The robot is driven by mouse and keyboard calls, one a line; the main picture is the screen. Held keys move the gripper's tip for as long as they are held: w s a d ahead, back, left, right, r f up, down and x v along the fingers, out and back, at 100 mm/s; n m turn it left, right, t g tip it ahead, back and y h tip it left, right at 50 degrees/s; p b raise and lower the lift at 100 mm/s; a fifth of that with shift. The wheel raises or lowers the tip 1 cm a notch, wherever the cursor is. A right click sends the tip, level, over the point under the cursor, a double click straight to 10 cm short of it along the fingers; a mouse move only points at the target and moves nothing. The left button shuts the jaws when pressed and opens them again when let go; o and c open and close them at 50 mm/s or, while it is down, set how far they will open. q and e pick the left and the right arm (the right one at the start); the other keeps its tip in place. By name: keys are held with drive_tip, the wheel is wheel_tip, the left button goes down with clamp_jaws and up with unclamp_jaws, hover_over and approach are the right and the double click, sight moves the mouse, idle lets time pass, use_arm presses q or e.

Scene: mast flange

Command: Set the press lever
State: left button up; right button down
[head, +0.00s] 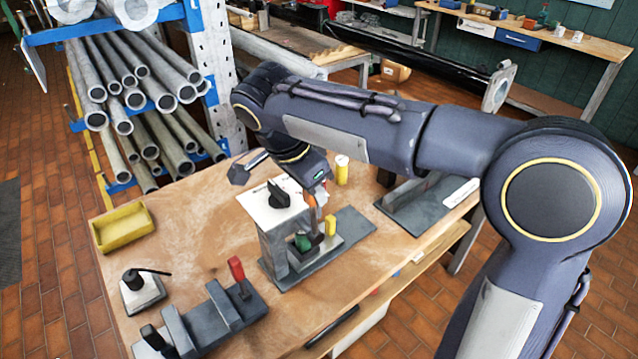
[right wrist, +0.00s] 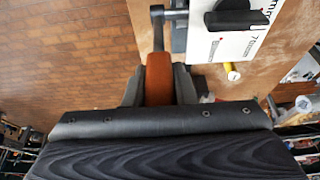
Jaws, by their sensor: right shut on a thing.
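The press (head: 272,240) is a grey upright stand on a dark base plate on the wooden bench. Its white top plate (head: 262,214) carries a black knob; the plate also shows in the right wrist view (right wrist: 238,46). The press lever has an orange grip (right wrist: 159,78) on a grey metal arm, beside the plate. My right gripper (right wrist: 159,88) is shut on the orange grip, one finger on each side. In the head view my right gripper (head: 314,188) is at the stand's right side, partly hidden by its wrist. My left gripper is not in view.
A green piece (head: 302,242) and a yellow block (head: 330,225) are at the press base. A yellow cylinder (head: 342,170) stands behind. A pipe rack stands at left.

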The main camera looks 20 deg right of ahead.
drive_tip(key=shift+s+a+f+t+h, duration=0.1)
drive_tip(key=shift+s+a+t+h, duration=0.05)
drive_tip(key=shift+a+h, duration=0.25)
drive_tip(key=shift+s+a+f+t+h, duration=0.15)
drive_tip(key=shift+a+h, duration=0.15)
drive_tip(key=shift+a, duration=0.15)
drive_tip(key=shift+r, duration=0.1)
drive_tip(key=c, duration=1.2)
unclamp_jaws()
drive_tip(key=shift+r, duration=0.1)
drive_tip(key=v, duration=0.7)
drive_tip(key=shift+a+r+b, duration=0.2)
drive_tip(key=shift+r+b, duration=0.1)
drive_tip(key=shift+b, duration=0.1)
drive_tip(key=shift+s+a+f, duration=0.1)
